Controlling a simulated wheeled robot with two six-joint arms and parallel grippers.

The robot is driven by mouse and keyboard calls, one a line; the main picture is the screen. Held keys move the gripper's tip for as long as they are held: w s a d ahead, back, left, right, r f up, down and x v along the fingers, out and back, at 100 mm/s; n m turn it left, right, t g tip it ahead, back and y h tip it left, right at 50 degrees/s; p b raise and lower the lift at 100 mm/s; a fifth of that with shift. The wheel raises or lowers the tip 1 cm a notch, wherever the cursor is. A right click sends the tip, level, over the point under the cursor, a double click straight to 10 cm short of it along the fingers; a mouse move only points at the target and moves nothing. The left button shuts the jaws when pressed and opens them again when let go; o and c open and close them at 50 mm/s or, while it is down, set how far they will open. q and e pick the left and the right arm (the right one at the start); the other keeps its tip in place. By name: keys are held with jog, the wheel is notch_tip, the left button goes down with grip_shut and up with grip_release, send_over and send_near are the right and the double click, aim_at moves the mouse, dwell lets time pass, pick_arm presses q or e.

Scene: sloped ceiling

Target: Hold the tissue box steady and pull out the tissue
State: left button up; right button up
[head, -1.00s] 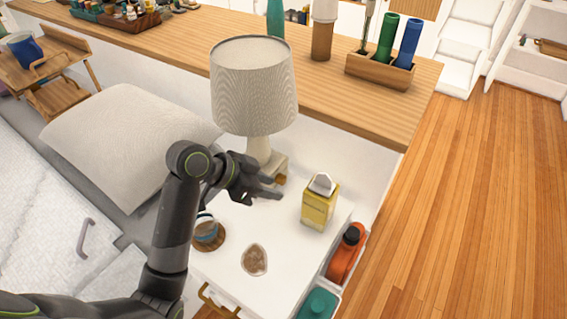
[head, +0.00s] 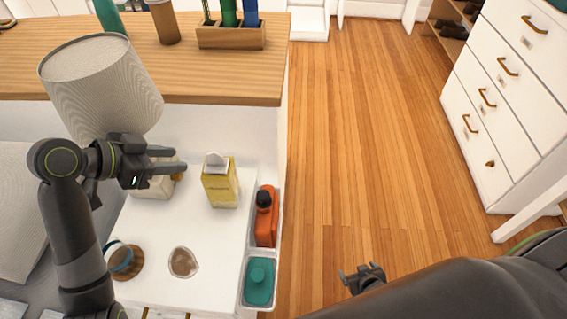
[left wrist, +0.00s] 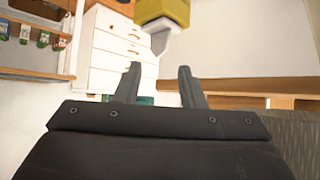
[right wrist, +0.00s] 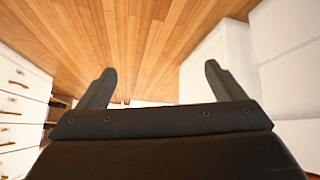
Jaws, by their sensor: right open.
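The tissue box (head: 221,187) is a yellow carton standing upright on the white nightstand top, with a white tissue (head: 214,160) sticking out of its top. My left gripper (head: 178,160) is just left of the box, pointing toward it, open and empty; a gap shows between them. In the left wrist view the yellow box (left wrist: 163,10) and white tissue (left wrist: 160,40) appear beyond the spread fingers (left wrist: 159,70). My right gripper (head: 362,275) is over the floor, right of the nightstand and well away from the box. The right wrist view shows its fingers (right wrist: 159,72) apart with nothing between them.
A lamp (head: 100,85) stands behind my left gripper. An orange bottle (head: 266,220) and a teal container (head: 259,283) sit in a side tray. A round coaster item (head: 122,262) and a brown stone-like piece (head: 184,262) lie in front. Wooden floor (head: 370,150) is clear.

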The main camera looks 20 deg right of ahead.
jog(key=w+a+r+n+t+y, duration=0.2)
jog(key=w+a+r+t+y, duration=0.15)
jog(key=w+r, duration=0.7)
jog(key=w+a+r+n+t+y, duration=0.1)
jog(key=w+a+r+t+y, duration=0.3)
jog(key=w+r, duration=0.7)
jog(key=a+r+n+g+y, duration=0.1)
jog(key=a+r+n+y, duration=0.5)
jog(key=r, duration=0.6)
jog(key=n+g, duration=0.6)
jog(key=g, duration=0.4)
send_near(221, 180)
jog(key=shift+t+y, duration=0.25)
jog(key=shift+y, duration=0.2)
jog(key=w+a+f, duration=0.2)
jog(key=a+f, duration=0.1)
jog(key=w+a+f, duration=0.2)
jog(key=f, duration=0.1)
jog(key=w+a+f, duration=0.2)
jog(key=a+f, duration=0.1)
jog(key=shift+w+a+f, duration=0.3)
jog(key=shift+w+f, duration=0.05)
jog(key=shift+f, duration=0.05)
jog(key=c, duration=1.1)
